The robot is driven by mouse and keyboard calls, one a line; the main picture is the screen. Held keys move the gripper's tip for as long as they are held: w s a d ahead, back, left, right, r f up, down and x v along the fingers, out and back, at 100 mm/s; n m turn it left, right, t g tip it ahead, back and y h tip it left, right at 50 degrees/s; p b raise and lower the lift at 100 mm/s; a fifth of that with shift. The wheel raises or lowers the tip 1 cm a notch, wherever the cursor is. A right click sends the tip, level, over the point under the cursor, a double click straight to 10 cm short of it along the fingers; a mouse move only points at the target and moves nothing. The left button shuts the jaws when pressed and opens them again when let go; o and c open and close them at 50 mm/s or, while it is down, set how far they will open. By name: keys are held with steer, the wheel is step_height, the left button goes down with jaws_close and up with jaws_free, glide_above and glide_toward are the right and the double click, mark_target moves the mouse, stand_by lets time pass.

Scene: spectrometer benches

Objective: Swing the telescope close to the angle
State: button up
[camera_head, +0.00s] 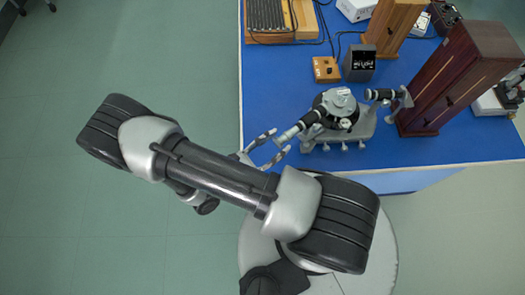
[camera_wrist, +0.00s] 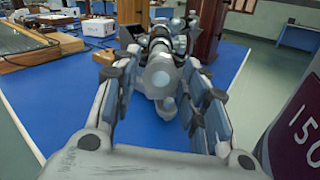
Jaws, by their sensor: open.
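The spectrometer (camera_head: 345,122) stands on the blue bench near its front edge, with a round table on a grey base. Its telescope (camera_head: 299,127), a dark tube with a silver end, points out toward the lower left, to my gripper. The collimator (camera_head: 380,94) points right, toward the dark wooden lamp housing. My gripper (camera_head: 272,148) is open at the bench's left front edge, its fingers close to the telescope's outer end. In the wrist view the telescope's round end (camera_wrist: 160,76) shows between the two open fingers (camera_wrist: 166,100). I cannot tell whether either finger touches it.
The dark wooden housing (camera_head: 450,80) stands right of the spectrometer on the blue bench (camera_head: 270,95). A small wooden box (camera_head: 326,69), a dark grey box (camera_head: 359,63) and a lighter wooden housing (camera_head: 393,25) stand behind. A slatted wooden tray (camera_head: 280,38) lies at the back left.

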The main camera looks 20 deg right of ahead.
steer(key=shift+v, duration=2.6)
